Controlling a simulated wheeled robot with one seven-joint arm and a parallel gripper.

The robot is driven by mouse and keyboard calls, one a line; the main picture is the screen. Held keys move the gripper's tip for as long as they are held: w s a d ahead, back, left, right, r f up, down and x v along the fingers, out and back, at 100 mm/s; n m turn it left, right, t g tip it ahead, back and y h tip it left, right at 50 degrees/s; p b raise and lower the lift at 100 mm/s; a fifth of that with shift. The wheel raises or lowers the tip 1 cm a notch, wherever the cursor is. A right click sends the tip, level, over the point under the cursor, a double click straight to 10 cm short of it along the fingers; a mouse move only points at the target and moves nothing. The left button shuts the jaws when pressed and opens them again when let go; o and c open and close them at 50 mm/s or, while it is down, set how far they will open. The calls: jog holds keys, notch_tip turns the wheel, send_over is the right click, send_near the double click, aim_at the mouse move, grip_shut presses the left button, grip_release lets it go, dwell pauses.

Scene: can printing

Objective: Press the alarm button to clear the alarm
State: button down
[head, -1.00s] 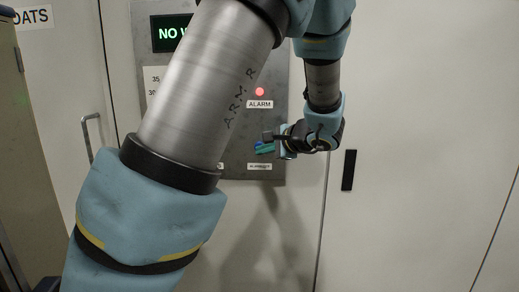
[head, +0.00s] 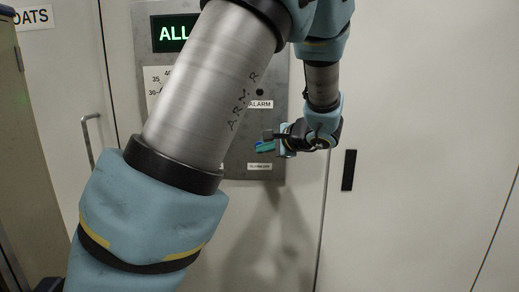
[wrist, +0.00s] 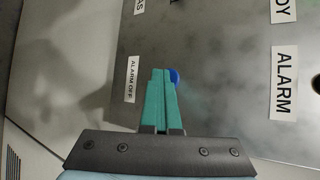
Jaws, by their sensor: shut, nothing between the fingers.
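The grey control panel (head: 274,130) is on the wall cabinet, partly hidden behind my arm. Its alarm lamp (head: 260,92) is dark, above the ALARM label (head: 260,104). A green display (head: 174,33) shows letters starting "ALL", the rest hidden by my arm. A blue button (wrist: 174,76) sits beside the ALARM OFF label (wrist: 131,79) in the wrist view. My gripper (head: 260,147) is shut and empty, its teal fingers (wrist: 160,97) at the blue button and partly covering it. I cannot tell whether they touch it.
A gauge (head: 155,80) is partly hidden by my arm. A door handle (head: 90,135) is at the left, and a dark slot-like handle (head: 349,170) is on the right cabinet door.

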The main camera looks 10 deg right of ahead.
dwell(0.3)
jog(key=shift+s+a+b, duration=0.2)
jog(key=shift+s+b, duration=0.15)
jog(key=shift+s, duration=0.9)
jog(key=s, duration=0.3)
jog(key=s+a, duration=0.1)
jog(key=s, duration=0.1)
jog(key=shift+b, duration=0.4)
